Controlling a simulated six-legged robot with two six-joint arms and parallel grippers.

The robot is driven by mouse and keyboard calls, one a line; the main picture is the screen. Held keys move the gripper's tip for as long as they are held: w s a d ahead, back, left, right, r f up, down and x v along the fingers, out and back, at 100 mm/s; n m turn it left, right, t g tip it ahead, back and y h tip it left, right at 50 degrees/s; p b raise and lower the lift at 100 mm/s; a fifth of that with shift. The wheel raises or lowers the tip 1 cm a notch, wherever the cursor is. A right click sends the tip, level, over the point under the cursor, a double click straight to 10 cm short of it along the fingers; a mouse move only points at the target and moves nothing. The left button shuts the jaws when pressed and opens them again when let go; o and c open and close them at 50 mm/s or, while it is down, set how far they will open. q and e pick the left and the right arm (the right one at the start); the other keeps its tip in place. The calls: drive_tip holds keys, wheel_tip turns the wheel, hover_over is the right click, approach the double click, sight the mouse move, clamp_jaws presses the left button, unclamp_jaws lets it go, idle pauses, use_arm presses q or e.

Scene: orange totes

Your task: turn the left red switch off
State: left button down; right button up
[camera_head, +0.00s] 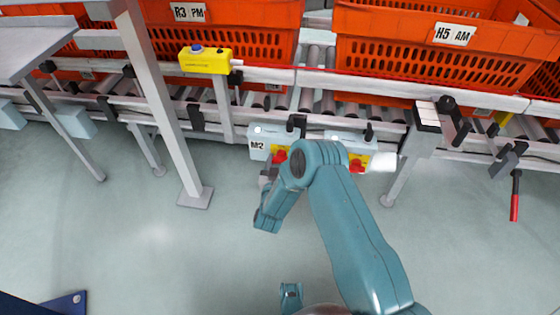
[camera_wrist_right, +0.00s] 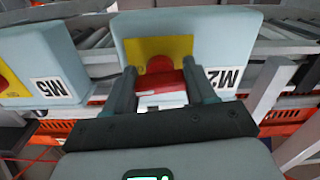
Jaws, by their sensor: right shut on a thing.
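The left switch box, labelled M2 (camera_head: 257,143), is pale blue and hangs under the conveyor rail. Its red switch (camera_head: 279,156) sits on a yellow plate and is partly hidden by my right arm. My right gripper (camera_head: 268,178) is at this box, its fingers mostly hidden in the head view. In the right wrist view the red switch (camera_wrist_right: 160,80) lies between the two fingers of the right gripper (camera_wrist_right: 158,88), which is shut on it. The red handle lies across from finger to finger. My left gripper is not in view.
Orange totes (camera_head: 225,35) stand on the roller conveyor behind. A yellow button box (camera_head: 206,61) is at upper left. The floor (camera_head: 150,250) in front is clear.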

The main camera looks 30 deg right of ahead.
drive_tip(key=n, duration=0.4)
drive_tip(key=shift+r+p, duration=0.1)
drive_tip(key=shift+p, duration=0.2)
drive_tip(key=n, duration=0.4)
drive_tip(key=n+p, duration=0.1)
drive_tip(key=n, duration=0.3)
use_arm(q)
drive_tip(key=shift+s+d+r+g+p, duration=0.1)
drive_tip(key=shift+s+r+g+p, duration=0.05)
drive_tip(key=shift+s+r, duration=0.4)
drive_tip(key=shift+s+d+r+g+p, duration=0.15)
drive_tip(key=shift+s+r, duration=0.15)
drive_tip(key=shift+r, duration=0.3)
use_arm(e)
drive_tip(key=shift+n, duration=2.2)
drive_tip(key=shift+r, duration=0.1)
drive_tip(key=o, duration=1)
drive_tip(key=shift+o, duration=0.2)
